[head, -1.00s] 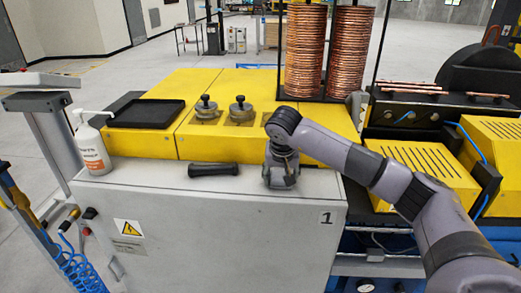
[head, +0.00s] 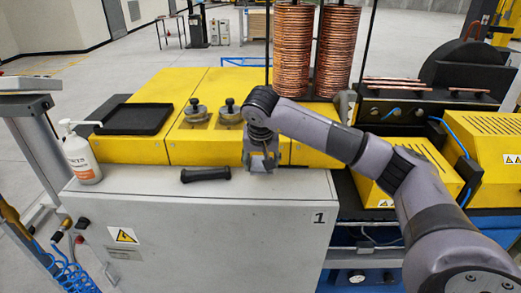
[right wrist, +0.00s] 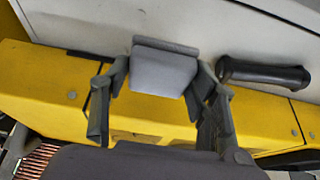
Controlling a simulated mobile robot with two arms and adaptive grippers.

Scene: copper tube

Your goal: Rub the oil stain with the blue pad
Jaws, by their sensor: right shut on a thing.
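My right gripper (head: 261,160) is over the back of the grey cabinet top (head: 285,190), close to the yellow machine. In the right wrist view the right gripper (right wrist: 161,78) is shut on a flat square pad (right wrist: 165,68), which looks pale blue-grey. The pad's broad face shows between the fingers. I cannot tell whether it touches the cabinet top. I cannot make out an oil stain in either view; the arm and pad hide part of the surface. My left gripper is not in view.
A black cylindrical handle (head: 206,174) lies left of the gripper; it also shows in the right wrist view (right wrist: 263,73). A white pump bottle (head: 81,153), a black tray (head: 132,118) and two metal knobs stand left. Copper coils (head: 294,52) rise behind.

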